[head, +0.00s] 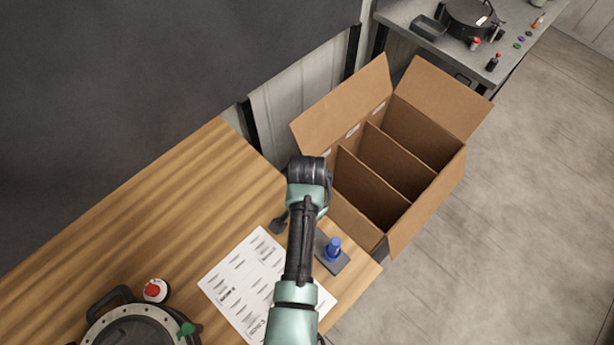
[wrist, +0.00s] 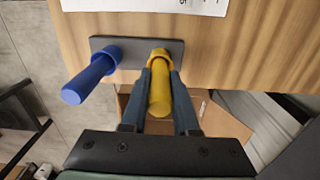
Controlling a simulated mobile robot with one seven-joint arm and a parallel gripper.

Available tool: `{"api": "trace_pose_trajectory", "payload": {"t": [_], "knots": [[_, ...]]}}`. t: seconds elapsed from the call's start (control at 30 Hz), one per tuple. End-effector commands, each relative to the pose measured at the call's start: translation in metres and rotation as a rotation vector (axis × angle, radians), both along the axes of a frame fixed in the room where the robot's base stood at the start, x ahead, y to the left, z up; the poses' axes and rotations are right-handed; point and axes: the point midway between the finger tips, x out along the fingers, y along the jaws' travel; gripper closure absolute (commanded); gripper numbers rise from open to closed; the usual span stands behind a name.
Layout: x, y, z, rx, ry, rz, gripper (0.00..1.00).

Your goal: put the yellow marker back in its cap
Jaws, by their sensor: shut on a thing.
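My gripper (wrist: 161,74) is shut on the yellow marker (wrist: 160,98) in the wrist view. The marker's far end meets a yellow cap (wrist: 158,54) on the dark grey holder plate (wrist: 128,43). They look lined up, but I cannot tell how deep the marker sits in the cap. A blue marker (wrist: 88,80) stands in a blue cap (wrist: 108,53) beside it. In the head view the blue marker (head: 333,246) and part of the plate (head: 341,264) show near the table corner. My arm hides the yellow marker there.
A white printed sheet (head: 240,278) lies on the wooden table (head: 130,220). A round dark device (head: 130,328) and a red-topped white object (head: 155,290) are at lower left. An open cardboard box (head: 440,100) with dividers stands beyond the table edge. A grey workbench (head: 410,12) is at top right.

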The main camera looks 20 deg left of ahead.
Motion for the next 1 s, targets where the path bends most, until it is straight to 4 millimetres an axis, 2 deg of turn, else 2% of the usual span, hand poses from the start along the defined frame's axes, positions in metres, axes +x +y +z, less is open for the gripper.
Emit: {"api": "trace_pose_trajectory", "payload": {"t": [1.0], "knots": [[0.0002, 0.0001, -0.0101, 0.001, -0.001, 0.000, 1.00]]}}
